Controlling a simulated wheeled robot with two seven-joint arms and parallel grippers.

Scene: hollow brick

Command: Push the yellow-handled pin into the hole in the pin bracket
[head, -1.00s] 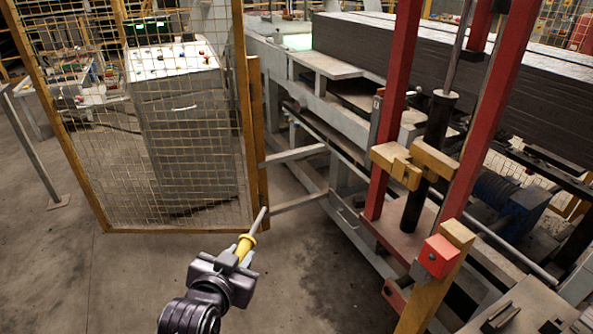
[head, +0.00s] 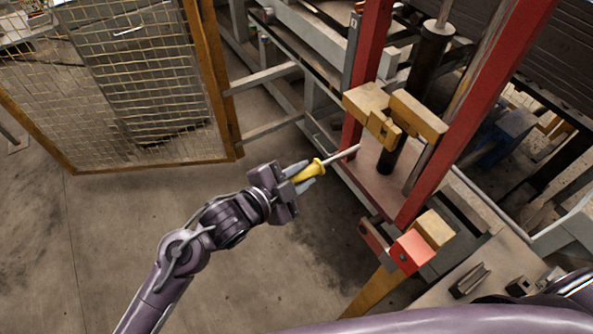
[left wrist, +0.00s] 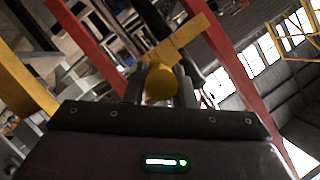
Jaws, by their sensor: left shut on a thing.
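The yellow-handled pin (head: 313,171) is held by its handle in my left gripper (head: 304,178), which is shut on it. The yellow bracket (head: 383,128), with interlocking lugs, spans the two red posts, up and right of the tip. Tip and bracket look apart; I cannot make out the hole. In the left wrist view the round handle end (left wrist: 161,85) sits between the fingers, hiding the shaft, with the yellow bracket (left wrist: 180,42) beyond. My right gripper is not in view.
The red posts (head: 367,62) flank a dark cylinder (head: 428,62). A red block (head: 411,250) on a yellow post stands at lower right. A mesh fence panel (head: 130,85) stands at left. The floor around my left arm is clear.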

